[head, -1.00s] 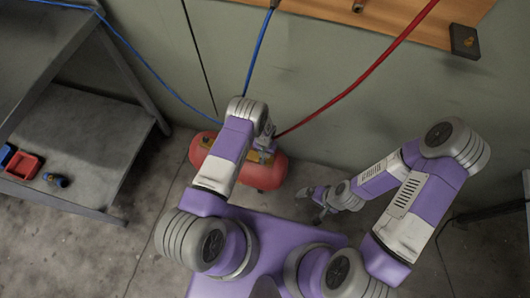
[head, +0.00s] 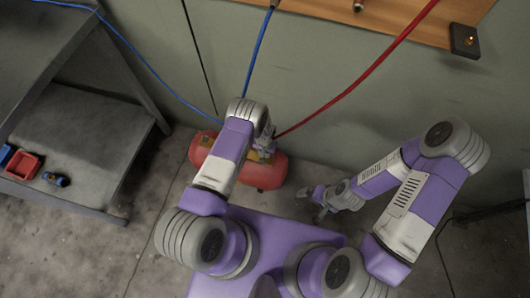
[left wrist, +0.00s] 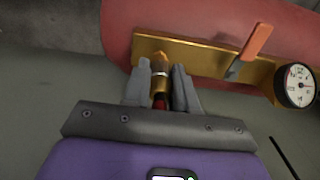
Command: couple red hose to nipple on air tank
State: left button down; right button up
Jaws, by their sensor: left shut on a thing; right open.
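The red air tank (head: 270,174) lies on the floor by the wall, partly behind my left arm in the head view. In the left wrist view the tank (left wrist: 190,18) carries a brass manifold (left wrist: 205,58). My left gripper (left wrist: 160,85) is shut on the end of the red hose (left wrist: 160,102); its brass coupler (left wrist: 159,75) shows between the fingers. The coupler tip points at the manifold and overlaps its brass in the picture; the nipple is hidden, and I cannot tell whether they touch. The red hose (head: 345,95) rises to the upper right. My right gripper (head: 314,203) is open and empty, right of the tank.
An orange-handled valve (left wrist: 250,48) and a gauge (left wrist: 295,86) sit on the manifold. Blue hoses (head: 258,62) run along the wall. A grey shelf (head: 75,145) with a red bin (head: 23,166) stands left. Floor between tank and shelf is clear.

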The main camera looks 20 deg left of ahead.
pick_arm(q)
jog(key=shift+f, duration=0.6)
dwell(0.3)
jog(key=c, duration=0.8)
grip_release()
notch_tip(320, 180, up, 8)
jog(key=p, duration=0.3)
jog(key=shift+f, duration=0.2)
jog(key=s+d+r+n+h+p, duration=0.1)
jog(key=s+r+p, duration=0.1)
jog(key=s+r, duration=0.5)
jog(key=s+d+r+n+h+p, duration=0.1)
jog(key=s+r+p, duration=0.1)
jog(key=s+r, duration=0.4)
jog(key=s+d+r+n+h+p, duration=0.1)
jog(key=s+d+r+h+p, duration=0.1)
jog(key=s+r, duration=0.5)
jog(key=shift+s+r+t, duration=0.3)
jog(key=shift+s, duration=0.1)
